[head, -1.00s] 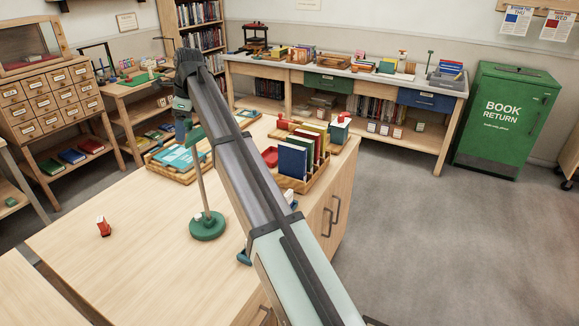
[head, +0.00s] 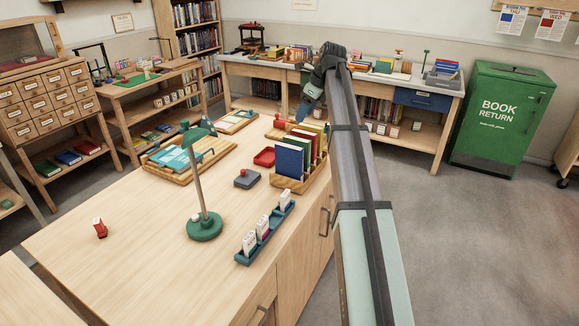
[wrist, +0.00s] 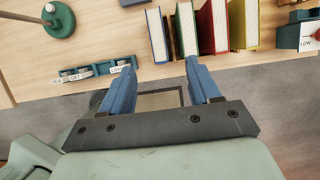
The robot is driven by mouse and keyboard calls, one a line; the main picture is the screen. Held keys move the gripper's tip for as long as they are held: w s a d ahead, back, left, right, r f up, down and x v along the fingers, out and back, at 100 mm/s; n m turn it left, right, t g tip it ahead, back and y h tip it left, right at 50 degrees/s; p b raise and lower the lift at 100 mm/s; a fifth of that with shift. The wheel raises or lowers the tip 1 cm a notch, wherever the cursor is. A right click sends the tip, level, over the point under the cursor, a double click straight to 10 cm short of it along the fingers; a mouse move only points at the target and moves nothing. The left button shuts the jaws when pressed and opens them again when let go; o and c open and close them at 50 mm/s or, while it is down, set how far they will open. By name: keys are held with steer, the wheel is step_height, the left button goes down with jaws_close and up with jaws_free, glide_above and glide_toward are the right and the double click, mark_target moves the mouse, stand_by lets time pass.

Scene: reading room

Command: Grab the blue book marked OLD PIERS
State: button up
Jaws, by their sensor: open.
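A blue book (head: 289,158) stands at the near end of a wooden rack (head: 301,184) on the table. Its title is too small to read. The blue book also shows in the wrist view (wrist: 156,34), its page edges toward the camera, just beyond my fingertips. Green (wrist: 186,28), red (wrist: 212,26) and yellow (wrist: 244,24) books stand beside it in a row. My gripper (wrist: 160,68) is open and empty, its blue fingers over the table's edge, apart from the books. In the head view my gripper (head: 307,104) is partly hidden by the wrist.
A blue tray of white labelled cards (head: 264,232) lies along the table's edge. A green-based lamp (head: 204,226), a grey pad (head: 247,179) and a red tray (head: 264,156) stand left of the rack. The table's near left is mostly clear.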

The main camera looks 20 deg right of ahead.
glide_toward(288, 152)
steer(key=f, duration=0.1)
steer(key=w+f, duration=0.1)
steer(key=f, duration=0.1)
steer(key=w+f, duration=0.1)
steer(key=f, duration=0.1)
steer(key=shift+w+f, duration=0.2)
steer(key=shift+w, duration=0.05)
steer(key=shift+a+x, duration=0.2)
steer(key=shift+x, duration=1.05)
steer(key=shift+a+x, duration=0.15)
steer(key=shift+x, duration=1.1)
steer(key=shift+w+a, duration=0.1)
steer(key=shift+w, duration=0.15)
steer(key=shift+f, duration=0.25)
jaws_close()
